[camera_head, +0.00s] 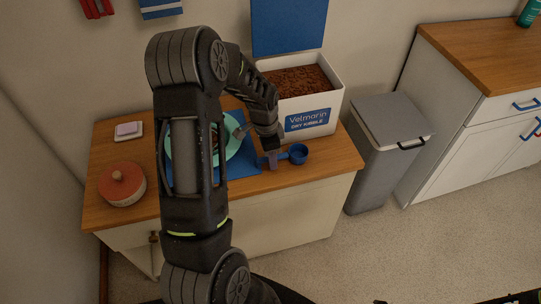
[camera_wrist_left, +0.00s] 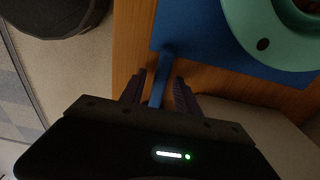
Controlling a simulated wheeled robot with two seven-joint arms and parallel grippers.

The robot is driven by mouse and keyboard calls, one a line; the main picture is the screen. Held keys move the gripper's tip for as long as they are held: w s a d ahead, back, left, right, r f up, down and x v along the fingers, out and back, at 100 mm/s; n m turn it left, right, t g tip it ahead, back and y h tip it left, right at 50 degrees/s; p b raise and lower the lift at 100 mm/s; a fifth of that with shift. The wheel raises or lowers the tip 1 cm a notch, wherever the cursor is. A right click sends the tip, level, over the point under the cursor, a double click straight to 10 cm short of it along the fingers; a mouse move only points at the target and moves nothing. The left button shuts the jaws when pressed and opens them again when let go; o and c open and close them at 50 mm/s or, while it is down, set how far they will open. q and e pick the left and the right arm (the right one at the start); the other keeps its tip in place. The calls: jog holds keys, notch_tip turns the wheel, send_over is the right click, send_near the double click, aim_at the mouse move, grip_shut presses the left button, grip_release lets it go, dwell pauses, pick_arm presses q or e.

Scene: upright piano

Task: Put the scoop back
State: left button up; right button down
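The blue scoop (camera_head: 299,153) lies near the front right of the wooden cabinet top, its cup to the right and its handle pointing left. My left gripper (camera_head: 271,160) reaches down over the handle. In the left wrist view the handle (camera_wrist_left: 159,82) runs between the two fingers of my left gripper (camera_wrist_left: 158,88), with a gap visible on each side, so the gripper looks open around it. The cup is hidden in that view. The white kibble box (camera_head: 308,119), marked Velmarin Dry Kibble, stands open behind the scoop, full of brown kibble.
A teal bowl (camera_head: 233,146) sits on a blue mat (camera_head: 243,163), partly behind my arm. A red lidded pot (camera_head: 122,184) and a small dish with a pale lilac block (camera_head: 127,129) are at the left. A grey bin (camera_head: 386,150) stands right of the cabinet.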

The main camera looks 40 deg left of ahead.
pick_arm(q)
jog(key=shift+r+p, duration=0.35)
jog(key=shift+r, duration=0.2)
notch_tip(320, 180, up, 12)
jog(key=shift+s+a+f, duration=0.2)
jog(key=shift+s+a, duration=0.1)
jog(key=shift+s, duration=0.15)
dwell(1.0)
